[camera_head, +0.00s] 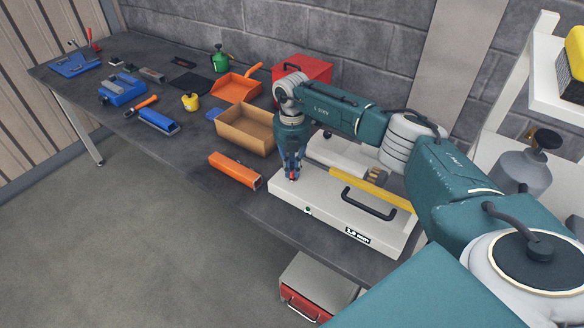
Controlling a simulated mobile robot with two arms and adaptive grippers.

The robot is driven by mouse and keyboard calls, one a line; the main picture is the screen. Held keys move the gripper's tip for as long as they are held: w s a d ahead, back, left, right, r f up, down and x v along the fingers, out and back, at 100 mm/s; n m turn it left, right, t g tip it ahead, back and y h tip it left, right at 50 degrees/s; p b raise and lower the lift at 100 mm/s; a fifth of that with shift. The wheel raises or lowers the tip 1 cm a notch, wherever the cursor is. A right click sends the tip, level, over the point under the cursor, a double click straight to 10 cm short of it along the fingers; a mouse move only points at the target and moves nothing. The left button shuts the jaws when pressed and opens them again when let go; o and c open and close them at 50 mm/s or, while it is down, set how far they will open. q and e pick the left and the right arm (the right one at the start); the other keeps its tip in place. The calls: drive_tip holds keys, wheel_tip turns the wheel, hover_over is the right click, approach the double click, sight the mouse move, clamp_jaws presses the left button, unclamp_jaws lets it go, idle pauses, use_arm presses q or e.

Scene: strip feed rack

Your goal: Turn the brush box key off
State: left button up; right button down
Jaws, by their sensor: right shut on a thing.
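A low white box (381,238) with a black handle (369,204), a yellow bar (345,183) and a small label stands at the right end of the dark bench; it looks like the brush box. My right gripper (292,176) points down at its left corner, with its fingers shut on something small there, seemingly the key. The fingers hide most of it, so which way the key is turned cannot be told. A small round green-dark spot (308,211) sits on the box's front face. My left gripper is not in view.
An orange bar-shaped block (234,170) and an open cardboard box (222,127) stand just left of the white box. A red box (318,69) is behind my arm. Blue tools and an orange dustpan (236,88) lie farther left. A white shelf (543,98) is at right.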

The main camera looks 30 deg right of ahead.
drive_tip(key=shift+w+r+m, duration=0.1)
drive_tip(key=shift+m, duration=0.5)
drive_tip(key=c, duration=1.8)
unclamp_jaws()
drive_tip(key=shift+o, duration=0.2)
wheel_tip(320, 180, up, 12)
